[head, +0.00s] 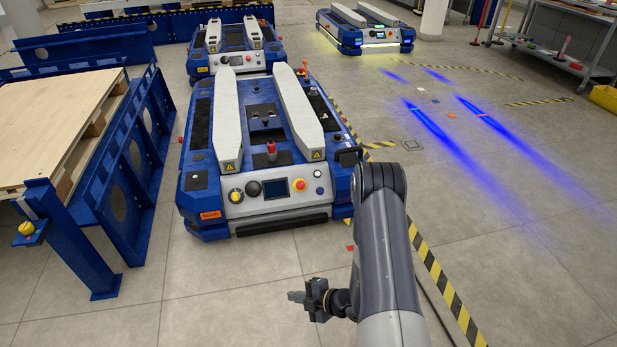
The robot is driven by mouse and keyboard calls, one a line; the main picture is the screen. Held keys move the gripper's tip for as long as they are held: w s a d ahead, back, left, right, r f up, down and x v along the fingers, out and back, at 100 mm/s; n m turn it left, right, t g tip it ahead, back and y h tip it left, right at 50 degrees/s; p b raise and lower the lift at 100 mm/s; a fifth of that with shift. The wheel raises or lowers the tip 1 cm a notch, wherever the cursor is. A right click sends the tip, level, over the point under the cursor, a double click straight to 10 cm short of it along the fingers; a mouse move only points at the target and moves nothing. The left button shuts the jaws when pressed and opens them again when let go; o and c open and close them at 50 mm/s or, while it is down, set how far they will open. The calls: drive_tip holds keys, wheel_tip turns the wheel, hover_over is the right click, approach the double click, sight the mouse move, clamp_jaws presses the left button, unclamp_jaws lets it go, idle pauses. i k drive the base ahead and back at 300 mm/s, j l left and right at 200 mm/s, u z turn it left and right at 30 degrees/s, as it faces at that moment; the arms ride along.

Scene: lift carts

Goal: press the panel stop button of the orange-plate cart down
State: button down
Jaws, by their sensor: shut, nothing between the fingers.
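The nearest blue-and-white lift cart (285,208) stands ahead of my arm and carries a small orange plate (210,215) at its lower left front. Its sloped front panel holds a red stop button (299,184) on a yellow ring, right of a dark screen (275,188). A second red button (271,150) stands upright on the deck above the panel. My gripper (296,297) is shut and empty. It points left in the picture, in front of the cart and apart from it. Nothing covers the panel stop button.
A black knob and a yellow switch (236,195) sit left of the screen. A blue rack with a wooden pallet (60,115) stands left. Two more carts (236,50) (365,30) stand behind. Open floor lies right, past the yellow-black tape (440,285).

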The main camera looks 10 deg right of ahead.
sight(301, 184)
drive_tip(key=i+l, duration=0.6)
drive_tip(key=i, duration=0.15)
drive_tip(key=i+l, duration=0.6)
drive_tip(key=i, duration=0.2)
drive_tip(key=u, duration=0.05)
